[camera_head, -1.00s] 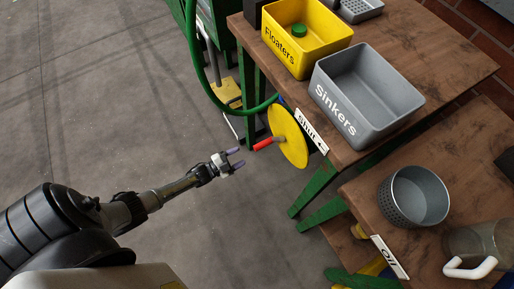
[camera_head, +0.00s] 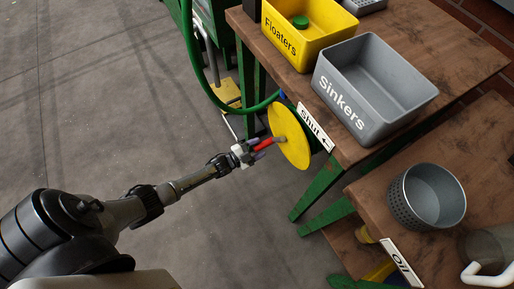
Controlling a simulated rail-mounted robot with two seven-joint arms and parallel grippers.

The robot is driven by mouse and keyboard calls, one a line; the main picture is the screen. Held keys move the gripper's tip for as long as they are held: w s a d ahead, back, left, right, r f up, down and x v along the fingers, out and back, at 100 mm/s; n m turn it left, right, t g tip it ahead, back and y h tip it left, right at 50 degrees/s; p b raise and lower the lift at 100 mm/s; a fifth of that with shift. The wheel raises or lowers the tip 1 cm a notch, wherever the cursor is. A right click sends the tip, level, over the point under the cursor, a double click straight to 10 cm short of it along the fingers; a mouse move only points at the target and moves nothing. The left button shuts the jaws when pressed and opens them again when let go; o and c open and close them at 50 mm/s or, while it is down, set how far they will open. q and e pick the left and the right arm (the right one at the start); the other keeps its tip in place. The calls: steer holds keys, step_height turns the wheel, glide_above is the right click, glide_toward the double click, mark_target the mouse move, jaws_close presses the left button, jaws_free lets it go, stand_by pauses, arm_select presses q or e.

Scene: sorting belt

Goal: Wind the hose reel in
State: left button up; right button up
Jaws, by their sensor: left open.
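The hose reel shows as a yellow disc (camera_head: 291,137) on the side of the wooden table, below the "Shut" label. A red crank handle (camera_head: 264,144) sticks out from its face to the left. A green hose (camera_head: 196,75) loops down from the upper left and runs to the reel. My left gripper (camera_head: 257,147) is open at the red handle, with its fingers around or beside it; I cannot tell whether they touch it. My right gripper is out of the picture.
A yellow "Floaters" bin (camera_head: 300,45) and a grey "Sinkers" bin (camera_head: 365,125) stand on the wooden table (camera_head: 455,60) above the reel. A perforated metal pot (camera_head: 400,205) stands on a lower table. Green table legs (camera_head: 318,190) are near the reel. The floor at left is clear.

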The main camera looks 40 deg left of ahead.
arm_select(q)
steer(key=shift+c, duration=0.4)
jaws_close()
steer(key=shift+a, duration=0.1)
